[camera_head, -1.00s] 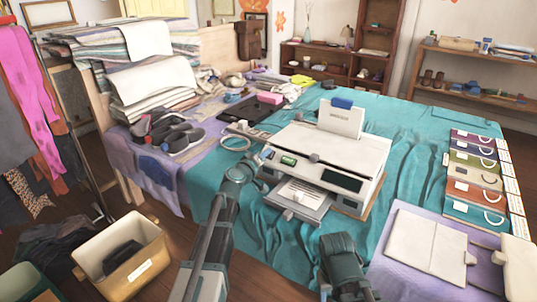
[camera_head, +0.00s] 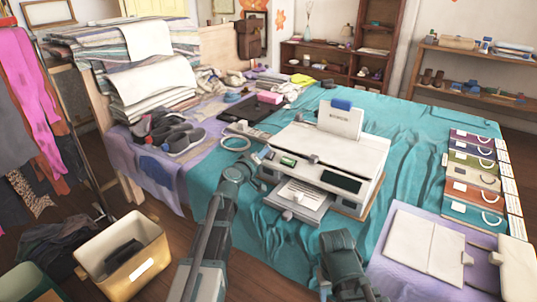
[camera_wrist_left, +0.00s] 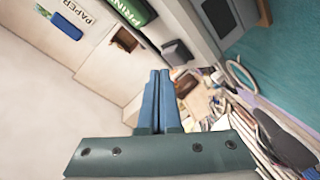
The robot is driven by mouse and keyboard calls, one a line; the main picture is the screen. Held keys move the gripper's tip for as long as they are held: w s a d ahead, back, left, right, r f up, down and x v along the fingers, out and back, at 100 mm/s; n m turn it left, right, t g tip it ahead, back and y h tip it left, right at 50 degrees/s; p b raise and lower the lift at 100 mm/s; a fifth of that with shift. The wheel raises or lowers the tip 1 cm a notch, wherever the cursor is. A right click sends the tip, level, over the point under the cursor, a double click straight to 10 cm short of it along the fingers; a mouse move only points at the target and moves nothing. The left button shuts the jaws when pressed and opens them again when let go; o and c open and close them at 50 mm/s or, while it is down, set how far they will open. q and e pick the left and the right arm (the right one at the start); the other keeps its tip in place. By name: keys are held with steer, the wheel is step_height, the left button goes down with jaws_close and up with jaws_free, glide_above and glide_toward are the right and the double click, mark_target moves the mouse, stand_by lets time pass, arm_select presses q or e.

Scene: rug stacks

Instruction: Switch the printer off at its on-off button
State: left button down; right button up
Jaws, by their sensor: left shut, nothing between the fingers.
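The white printer (camera_head: 335,148) stands on the teal-covered bed, with a paper tray at its front and a blue-topped paper feed at its back. A small green label or display (camera_head: 288,161) is at its front left; green lettering also shows in the left wrist view (camera_wrist_left: 133,8). My left gripper (camera_head: 262,162) is shut and empty, close to the printer's front left corner. In the left wrist view its blue fingers (camera_wrist_left: 158,72) are together, near a grey raised block (camera_wrist_left: 177,52) and a brown square (camera_wrist_left: 124,40). I cannot tell whether they touch the printer.
A white cable coil (camera_head: 235,143) and dark shoes (camera_head: 180,140) lie left of the printer. Colored folders (camera_head: 475,180) and an open white binder (camera_head: 425,240) lie to the right. Teal cloth between printer and folders is bare. A tan bin (camera_head: 120,255) stands on the floor.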

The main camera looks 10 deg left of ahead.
arm_select(q)
steer(key=s+r+p, duration=0.1)
steer(key=r+p, duration=0.1)
steer(key=s+a+r+p, duration=0.1)
steer(key=r, duration=0.1)
steer(key=shift+s+p, duration=0.4)
